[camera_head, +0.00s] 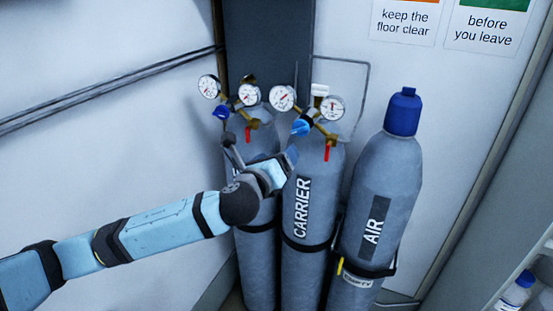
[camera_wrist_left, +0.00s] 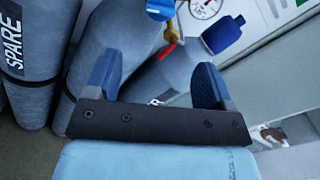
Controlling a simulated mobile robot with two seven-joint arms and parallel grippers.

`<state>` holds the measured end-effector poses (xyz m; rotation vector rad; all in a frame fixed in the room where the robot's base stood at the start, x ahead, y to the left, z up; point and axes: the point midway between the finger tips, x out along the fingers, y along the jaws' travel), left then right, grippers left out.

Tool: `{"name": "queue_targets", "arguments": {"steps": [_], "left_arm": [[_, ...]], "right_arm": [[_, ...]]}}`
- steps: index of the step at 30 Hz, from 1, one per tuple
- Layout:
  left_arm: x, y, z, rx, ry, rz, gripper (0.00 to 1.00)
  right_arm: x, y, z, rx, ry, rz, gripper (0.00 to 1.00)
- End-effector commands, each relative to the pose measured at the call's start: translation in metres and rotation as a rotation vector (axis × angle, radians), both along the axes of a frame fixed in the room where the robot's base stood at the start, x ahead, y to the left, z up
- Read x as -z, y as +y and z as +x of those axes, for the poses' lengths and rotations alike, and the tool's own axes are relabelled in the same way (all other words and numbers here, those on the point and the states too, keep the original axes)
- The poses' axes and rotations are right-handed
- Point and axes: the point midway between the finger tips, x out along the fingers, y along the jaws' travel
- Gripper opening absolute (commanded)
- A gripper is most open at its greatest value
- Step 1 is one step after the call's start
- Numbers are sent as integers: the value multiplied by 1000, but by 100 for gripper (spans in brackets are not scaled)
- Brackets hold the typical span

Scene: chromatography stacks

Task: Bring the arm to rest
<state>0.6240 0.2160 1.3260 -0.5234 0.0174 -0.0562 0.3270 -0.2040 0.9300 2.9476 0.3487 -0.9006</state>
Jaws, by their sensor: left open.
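My left arm comes in from the left in the head view, and its gripper (camera_head: 262,152) is in front of the upper part of the left grey cylinder (camera_head: 257,250). In the left wrist view the two blue fingers of my left gripper (camera_wrist_left: 157,82) stand wide apart. No held object shows between them; a grey cylinder (camera_wrist_left: 135,45) shows behind. I cannot tell how far the fingers are from the cylinders. My right gripper is in neither view.
The CARRIER cylinder (camera_head: 303,260) and blue-capped AIR cylinder (camera_head: 375,200) stand alongside. Gauges (camera_head: 283,97) and red levers (camera_head: 327,152) sit above, close to my gripper. A SPARE cylinder (camera_wrist_left: 22,85) shows in the wrist view. A shelf with bottles (camera_head: 517,290) is lower right.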

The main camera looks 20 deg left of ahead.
Motion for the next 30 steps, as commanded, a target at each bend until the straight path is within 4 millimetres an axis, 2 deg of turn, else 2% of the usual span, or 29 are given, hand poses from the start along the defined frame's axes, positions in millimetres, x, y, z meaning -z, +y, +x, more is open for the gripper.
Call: {"name": "queue_targets", "arguments": {"steps": [7,11,14,20,26,30], "left_arm": [[1,0,0,1,2,-4,77],[20,-7,-4,21,45,-90,77],[57,-19,-14,46,132,-266,77],[152,-44,-54,42,367,-804,77],[242,-51,-113,-90,561,-1366,77],[300,-45,-166,-255,641,-1755,77]], "right_arm": [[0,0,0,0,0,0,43],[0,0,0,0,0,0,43],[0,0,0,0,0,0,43],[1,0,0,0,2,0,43],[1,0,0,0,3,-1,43],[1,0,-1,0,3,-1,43]]}}
